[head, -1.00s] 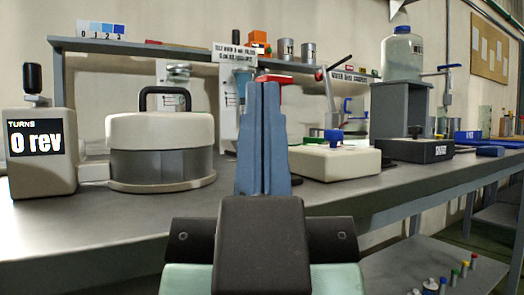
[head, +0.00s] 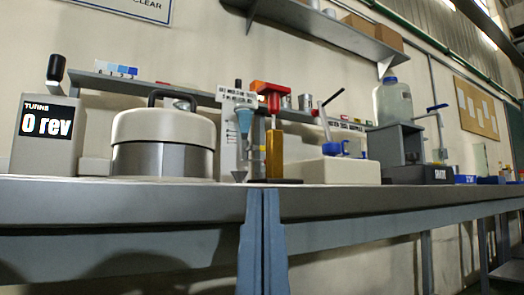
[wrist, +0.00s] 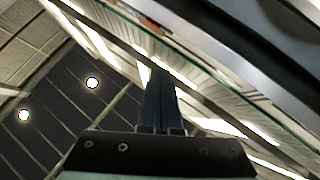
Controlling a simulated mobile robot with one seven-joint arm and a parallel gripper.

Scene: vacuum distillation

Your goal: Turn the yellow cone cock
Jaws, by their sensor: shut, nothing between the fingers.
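An amber-yellow upright column (head: 274,155) stands on the bench near the middle of the head view. A red handle-like piece (head: 270,88) sits above it. I cannot make out for sure which part is the yellow cone cock. A blue funnel (head: 245,120) is just left of the column. My gripper (head: 262,192) is shut and empty, its blue-grey fingers pointing up in front of the bench edge, with the tips at about the bench-top line in the picture. In the wrist view the shut fingers (wrist: 158,75) point toward the ceiling and touch nothing.
The bench front edge (head: 120,205) runs across behind my fingers. A white drum (head: 162,145) and a counter reading 0 rev (head: 46,122) stand left. A white box (head: 340,171) and a grey stand (head: 398,146) are right. A wall shelf (head: 330,30) hangs above.

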